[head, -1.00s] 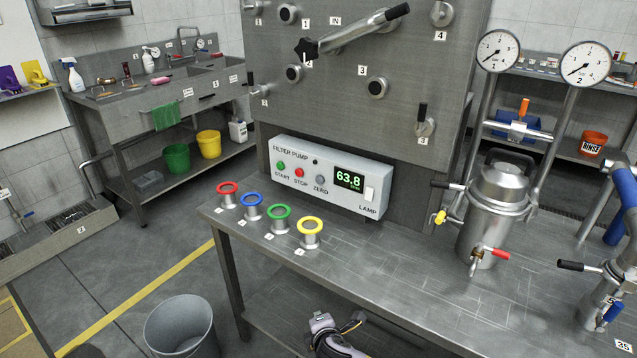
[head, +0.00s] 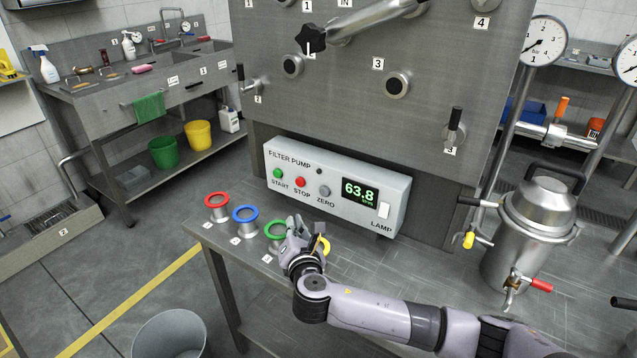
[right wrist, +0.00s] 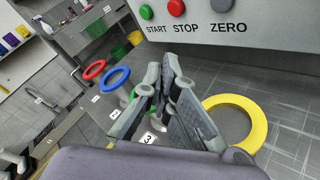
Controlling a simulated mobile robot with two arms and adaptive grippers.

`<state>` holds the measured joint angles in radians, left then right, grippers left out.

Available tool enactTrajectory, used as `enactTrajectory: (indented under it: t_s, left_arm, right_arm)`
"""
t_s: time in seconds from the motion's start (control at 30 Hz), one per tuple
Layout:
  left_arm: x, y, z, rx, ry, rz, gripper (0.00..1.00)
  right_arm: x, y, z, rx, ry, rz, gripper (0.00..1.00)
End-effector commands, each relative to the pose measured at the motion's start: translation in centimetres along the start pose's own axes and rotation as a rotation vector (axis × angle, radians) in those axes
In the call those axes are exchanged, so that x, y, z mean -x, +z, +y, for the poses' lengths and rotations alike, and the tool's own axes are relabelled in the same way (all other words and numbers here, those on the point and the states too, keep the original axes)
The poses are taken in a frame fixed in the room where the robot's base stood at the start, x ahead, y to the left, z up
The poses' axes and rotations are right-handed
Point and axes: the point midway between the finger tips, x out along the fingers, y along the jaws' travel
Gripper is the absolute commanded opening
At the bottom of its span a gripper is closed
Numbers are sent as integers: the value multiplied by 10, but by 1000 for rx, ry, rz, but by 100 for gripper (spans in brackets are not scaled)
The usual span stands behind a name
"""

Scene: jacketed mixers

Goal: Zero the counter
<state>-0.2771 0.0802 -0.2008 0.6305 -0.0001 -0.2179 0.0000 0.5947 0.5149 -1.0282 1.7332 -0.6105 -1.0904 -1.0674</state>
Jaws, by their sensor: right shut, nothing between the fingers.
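The filter pump box (head: 337,217) sits on the steel bench against the upright panel. Its lit counter display (head: 360,191) reads 63.8. The grey ZERO button (head: 323,191) is between the red STOP button (head: 301,182) and the display; its lower part also shows at the top edge of the right wrist view (right wrist: 228,3). My right gripper (head: 296,225) is shut and empty, in front of and below the buttons, apart from the box. It partly hides the green and yellow rings. In the right wrist view its fingers (right wrist: 162,78) point up toward the box. My left gripper is not in view.
A steel vessel (head: 530,235) stands to the right.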

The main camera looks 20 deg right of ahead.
Motion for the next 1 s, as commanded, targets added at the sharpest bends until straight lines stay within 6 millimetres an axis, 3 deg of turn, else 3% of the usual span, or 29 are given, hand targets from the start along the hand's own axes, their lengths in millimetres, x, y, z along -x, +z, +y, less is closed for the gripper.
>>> enactTrajectory:
  t_s: [0.4, 0.57, 0.8, 1.0]
  left_arm:
    - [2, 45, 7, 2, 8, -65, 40]
    - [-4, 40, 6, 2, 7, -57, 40]
    - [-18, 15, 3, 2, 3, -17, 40]
    - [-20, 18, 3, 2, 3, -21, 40]
  right_arm:
    - [-2, 2, -1, 5, 2, -3, 0]
    - [-12, 8, -9, 6, 0, -5, 0]
    - [-36, 25, -27, 5, 1, -5, 0]
    - [-52, 38, -37, 4, 0, -3, 0]
